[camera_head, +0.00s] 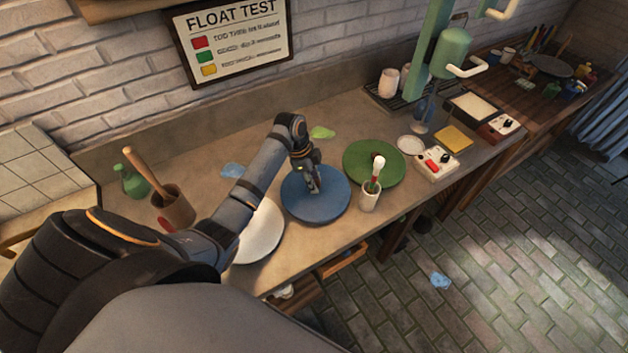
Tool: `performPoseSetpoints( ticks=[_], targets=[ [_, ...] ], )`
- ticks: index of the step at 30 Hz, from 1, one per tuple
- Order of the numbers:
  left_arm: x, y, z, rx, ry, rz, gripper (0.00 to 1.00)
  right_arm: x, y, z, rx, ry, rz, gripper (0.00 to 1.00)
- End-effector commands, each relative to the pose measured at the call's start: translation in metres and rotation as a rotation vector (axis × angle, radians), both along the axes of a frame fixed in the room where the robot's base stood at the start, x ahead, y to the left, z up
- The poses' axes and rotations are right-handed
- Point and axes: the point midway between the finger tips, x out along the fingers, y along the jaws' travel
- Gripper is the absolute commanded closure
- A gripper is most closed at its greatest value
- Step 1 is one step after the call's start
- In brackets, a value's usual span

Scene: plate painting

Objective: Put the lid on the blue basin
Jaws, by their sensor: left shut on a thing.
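A round blue disc (318,209) lies on the worktop in the middle; it looks like a flat lid seen from above. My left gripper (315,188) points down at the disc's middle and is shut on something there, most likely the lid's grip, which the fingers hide. I cannot tell whether the disc rests on the blue basin, since no separate basin rim shows. My right gripper is not in view.
A white round piece (262,235) lies left of the disc, partly behind my left arm. A green disc (392,155) and a cup with a brush (370,197) stand to the right. A wooden mortar (176,208) and green bottle (133,183) stand at the left.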

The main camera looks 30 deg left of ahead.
Motion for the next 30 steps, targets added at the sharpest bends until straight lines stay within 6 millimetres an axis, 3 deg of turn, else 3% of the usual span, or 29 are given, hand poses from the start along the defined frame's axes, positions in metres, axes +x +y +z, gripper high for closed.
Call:
performPoseSetpoints(
  ticks=[14,15,18,21,27,30],
  targets=[
    [-0.0002,-0.0003,-0.0017,-0.001,-0.001,0.0,1.0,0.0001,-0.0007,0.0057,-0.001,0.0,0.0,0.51],
    [-0.0002,-0.0003,-0.0017,-0.001,-0.001,0.0,0.67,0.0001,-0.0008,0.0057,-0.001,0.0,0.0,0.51],
    [-0.0002,-0.0003,-0.0017,0.0,0.0,0.0,0.54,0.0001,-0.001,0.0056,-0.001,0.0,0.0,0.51],
    [-0.0003,-0.0002,-0.0018,0.0,0.0,0.0,0.43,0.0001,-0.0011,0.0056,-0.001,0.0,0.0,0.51],
    [-0.0004,-0.0002,-0.002,0.0,0.0,0.0,0.43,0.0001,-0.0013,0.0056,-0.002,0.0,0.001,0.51],
    [-0.0007,-0.0001,-0.0024,0.0,0.001,0.0,0.3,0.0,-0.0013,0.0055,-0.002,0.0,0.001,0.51]
  ],
)
